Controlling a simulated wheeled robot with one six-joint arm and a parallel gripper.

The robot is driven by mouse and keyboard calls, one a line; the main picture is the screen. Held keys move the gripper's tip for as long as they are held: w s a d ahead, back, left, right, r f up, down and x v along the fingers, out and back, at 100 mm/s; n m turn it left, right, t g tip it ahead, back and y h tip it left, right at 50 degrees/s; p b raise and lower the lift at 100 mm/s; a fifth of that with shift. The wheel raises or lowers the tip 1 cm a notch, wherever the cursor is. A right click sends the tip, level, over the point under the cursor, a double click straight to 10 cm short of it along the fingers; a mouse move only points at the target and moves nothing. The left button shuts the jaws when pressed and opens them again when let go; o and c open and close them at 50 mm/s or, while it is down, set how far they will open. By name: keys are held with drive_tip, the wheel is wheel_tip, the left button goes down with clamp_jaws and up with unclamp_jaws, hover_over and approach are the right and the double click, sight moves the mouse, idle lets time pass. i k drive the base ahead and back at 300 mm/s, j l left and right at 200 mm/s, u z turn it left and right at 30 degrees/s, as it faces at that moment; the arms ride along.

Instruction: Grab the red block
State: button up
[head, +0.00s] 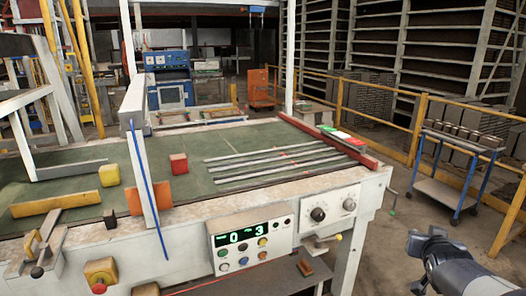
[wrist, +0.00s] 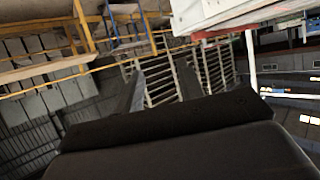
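The red block (head: 178,163) is a small cube standing on the green top of the machine table (head: 250,142), left of the middle in the head view. It stands behind an orange piece and to the right of a white post. My gripper (wrist: 158,75) shows in the wrist view with its two dark fingers apart and nothing between them. The red block does not show in the wrist view. In the head view, my arm is at the bottom right, off the table's right end and far from the block.
A yellow block (head: 109,175) stands left of the white post (head: 141,165). An orange piece (head: 150,193) lies in front of the red block. Metal strips (head: 270,165) and a red bar (head: 335,144) lie to the right.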

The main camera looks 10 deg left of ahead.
sight(179, 162)
drive_tip(key=i+j+u, duration=0.15)
drive_tip(key=u, duration=0.25)
drive_tip(key=i+u, duration=0.75)
drive_tip(key=i+l+u, duration=0.1)
drive_tip(key=u, duration=0.25)
drive_tip(key=i+j, duration=0.2)
drive_tip(key=i, duration=0.25)
drive_tip(key=i+j, duration=0.2)
drive_tip(key=i, duration=0.2)
drive_tip(key=j+u, duration=0.05)
